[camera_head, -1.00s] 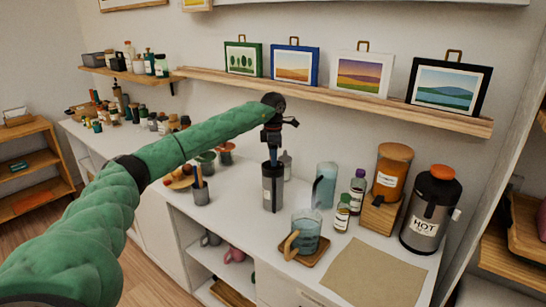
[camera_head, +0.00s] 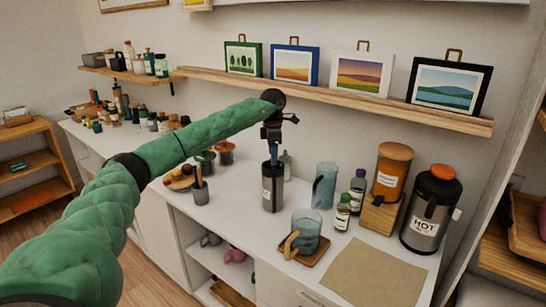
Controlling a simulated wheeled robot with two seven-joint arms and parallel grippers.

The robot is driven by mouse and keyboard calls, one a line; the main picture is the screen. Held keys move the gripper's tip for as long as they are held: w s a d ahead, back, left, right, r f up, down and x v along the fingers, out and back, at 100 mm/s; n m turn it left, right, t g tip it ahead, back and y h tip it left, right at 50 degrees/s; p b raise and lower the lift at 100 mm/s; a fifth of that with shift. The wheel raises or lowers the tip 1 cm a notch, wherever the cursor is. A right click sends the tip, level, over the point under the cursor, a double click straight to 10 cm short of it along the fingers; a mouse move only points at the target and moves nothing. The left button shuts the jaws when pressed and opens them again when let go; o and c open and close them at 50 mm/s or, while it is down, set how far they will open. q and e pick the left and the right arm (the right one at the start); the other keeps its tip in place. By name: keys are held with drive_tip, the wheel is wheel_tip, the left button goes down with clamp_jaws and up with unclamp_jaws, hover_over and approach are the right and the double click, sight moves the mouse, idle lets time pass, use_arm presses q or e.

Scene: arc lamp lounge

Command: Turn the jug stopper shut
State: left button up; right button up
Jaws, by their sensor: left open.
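The dark steel jug (camera_head: 424,222) labelled HOT stands upright at the right end of the white counter. Its orange stopper (camera_head: 443,172) sits on top; I cannot tell from here whether it is turned shut. My left gripper (camera_head: 271,145) points down over a dark canister (camera_head: 273,190), well to the left of the jug. The gripper is open. A small blue part shows between it and the canister's mouth, and I cannot tell whether they touch. My right gripper is not in view.
Between gripper and jug stand a blue-grey pitcher (camera_head: 325,186), small bottles (camera_head: 357,189) and an orange jar (camera_head: 391,168) on a wooden block. A glass mug (camera_head: 308,228) sits in front. A bare tan mat (camera_head: 375,272) lies before the jug. A picture shelf (camera_head: 330,96) runs above.

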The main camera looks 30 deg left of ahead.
use_arm(q)
wheel_tip(320, 180, up, 6)
drive_tip(key=shift+b, duration=0.65)
drive_tip(key=shift+r, duration=0.35)
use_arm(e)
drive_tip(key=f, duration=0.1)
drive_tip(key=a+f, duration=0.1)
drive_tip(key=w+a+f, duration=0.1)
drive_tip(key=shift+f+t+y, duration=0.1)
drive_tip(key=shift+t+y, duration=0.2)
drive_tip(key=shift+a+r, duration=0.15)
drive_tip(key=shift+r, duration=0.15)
use_arm(q)
drive_tip(key=shift+f, duration=0.1)
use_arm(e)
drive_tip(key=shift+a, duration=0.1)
